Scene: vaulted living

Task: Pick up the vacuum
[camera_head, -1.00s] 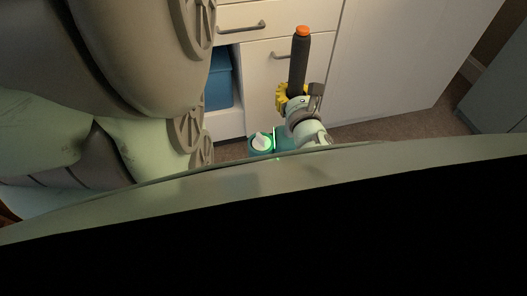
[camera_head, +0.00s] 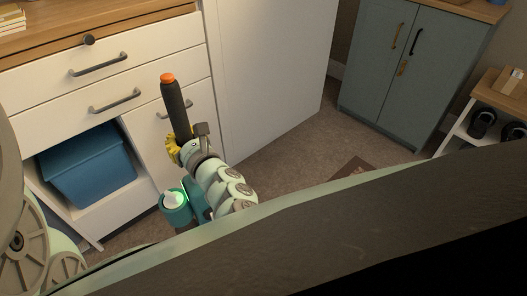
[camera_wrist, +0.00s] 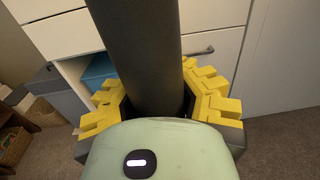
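The vacuum (camera_head: 176,112) shows as a dark cylinder with an orange tip, upright and slightly tilted in the head view. My gripper (camera_head: 178,151) has yellow fingers, which are shut around the vacuum's lower part. In the wrist view, the dark cylinder (camera_wrist: 143,55) fills the middle between the yellow fingers of my gripper (camera_wrist: 155,105). Its lower end is hidden behind my pale green wrist housing.
White drawers (camera_head: 100,75) with an open shelf holding a blue bin (camera_head: 88,170) stand close behind and left of my gripper. A grey-blue cabinet (camera_head: 405,75) and a wooden-topped shelf (camera_head: 470,105) stand at right.

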